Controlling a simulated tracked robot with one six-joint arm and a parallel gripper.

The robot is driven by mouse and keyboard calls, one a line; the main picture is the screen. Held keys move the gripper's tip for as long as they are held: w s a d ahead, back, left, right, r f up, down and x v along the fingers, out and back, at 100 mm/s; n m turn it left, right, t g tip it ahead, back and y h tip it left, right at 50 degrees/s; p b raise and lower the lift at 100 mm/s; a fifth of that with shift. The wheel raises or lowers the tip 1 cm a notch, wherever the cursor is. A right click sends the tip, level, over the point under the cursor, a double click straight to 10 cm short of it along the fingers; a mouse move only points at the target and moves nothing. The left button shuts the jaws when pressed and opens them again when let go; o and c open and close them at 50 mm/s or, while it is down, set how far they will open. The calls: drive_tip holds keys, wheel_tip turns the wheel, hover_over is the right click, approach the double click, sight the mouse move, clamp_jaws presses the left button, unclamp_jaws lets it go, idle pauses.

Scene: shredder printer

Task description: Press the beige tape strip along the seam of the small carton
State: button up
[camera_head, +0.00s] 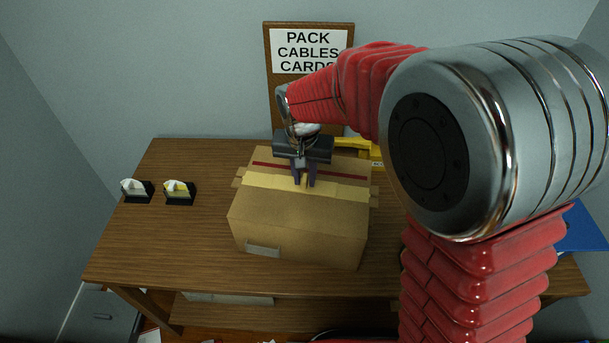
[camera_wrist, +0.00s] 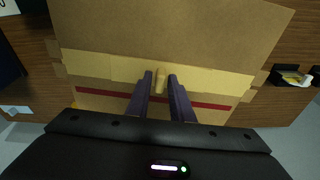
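The small carton (camera_head: 300,235) is a closed brown box on the table; its top also shows in the wrist view (camera_wrist: 165,30). The beige tape strip (camera_head: 262,182) runs left to right across the carton's top, with its ends at the side edges; it also crosses the wrist view (camera_wrist: 218,80). My gripper (camera_head: 304,183) points down over the middle of the strip. Whether the strip lies fully flat is unclear.
A dark red line (camera_head: 262,164) runs behind the strip on the carton. Two small black holders (camera_head: 180,198) (camera_head: 137,197) stand on the table (camera_head: 160,240) at left. A yellow object (camera_head: 360,148) lies behind the carton. A sign board (camera_head: 308,55) hangs at the back. The table's front left is clear.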

drive_tip(key=shift+o, duration=1.3)
wheel_tip(320, 180, up, 14)
drive_tip(key=s, duration=0.2)
drive_tip(key=shift+a+f, duration=0.2)
